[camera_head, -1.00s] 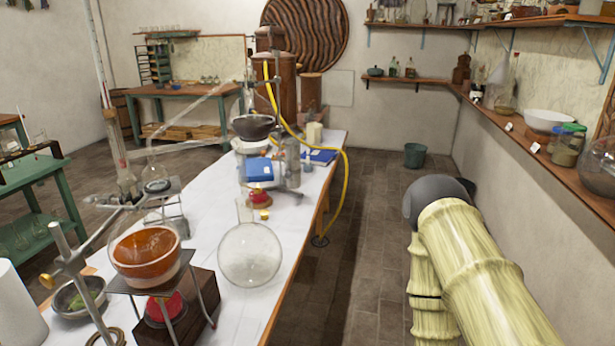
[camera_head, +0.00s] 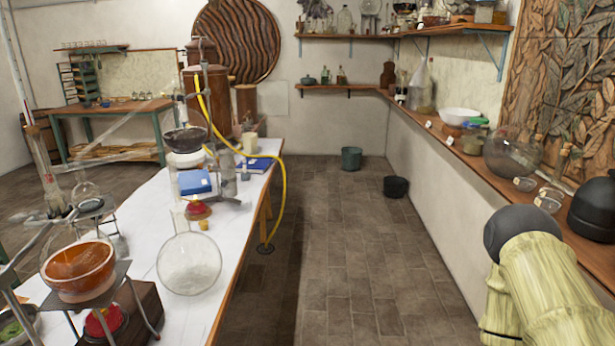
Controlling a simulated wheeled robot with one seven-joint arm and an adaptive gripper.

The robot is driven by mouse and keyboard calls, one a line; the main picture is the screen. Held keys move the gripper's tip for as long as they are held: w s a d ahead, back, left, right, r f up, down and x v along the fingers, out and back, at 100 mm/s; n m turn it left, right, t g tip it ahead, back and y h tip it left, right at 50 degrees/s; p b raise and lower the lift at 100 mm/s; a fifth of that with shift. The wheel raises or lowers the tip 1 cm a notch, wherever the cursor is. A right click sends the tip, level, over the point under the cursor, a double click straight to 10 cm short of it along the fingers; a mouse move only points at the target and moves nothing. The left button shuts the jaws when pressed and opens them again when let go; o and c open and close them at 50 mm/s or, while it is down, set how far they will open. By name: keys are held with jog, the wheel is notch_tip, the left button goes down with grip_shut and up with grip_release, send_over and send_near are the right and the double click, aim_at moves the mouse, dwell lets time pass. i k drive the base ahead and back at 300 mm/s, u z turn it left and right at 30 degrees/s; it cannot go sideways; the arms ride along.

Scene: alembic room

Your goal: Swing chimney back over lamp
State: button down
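A small red lamp-like burner (camera_head: 198,210) stands on the white-topped bench, behind a round clear flask (camera_head: 189,264). A second red burner (camera_head: 104,320) sits under a tripod that bears an orange-brown bowl (camera_head: 78,271) at the lower left. I cannot tell which of these is the task's lamp, and I cannot make out a chimney for certain. My arm shows at the lower right, over the floor and well apart from the bench. My gripper is out of view.
The bench (camera_head: 140,233) runs along the left. A yellow hose (camera_head: 284,200) hangs off its right edge to the floor. Clear floor lies between bench and right wall. A shelf (camera_head: 466,159) with glassware lines that wall. Two dark buckets (camera_head: 351,158) (camera_head: 396,187) stand at the back.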

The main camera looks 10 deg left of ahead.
aim_at(228, 170)
jog(key=z, duration=0.3)
jog(key=i, duration=0.85)
jog(key=u, duration=0.85)
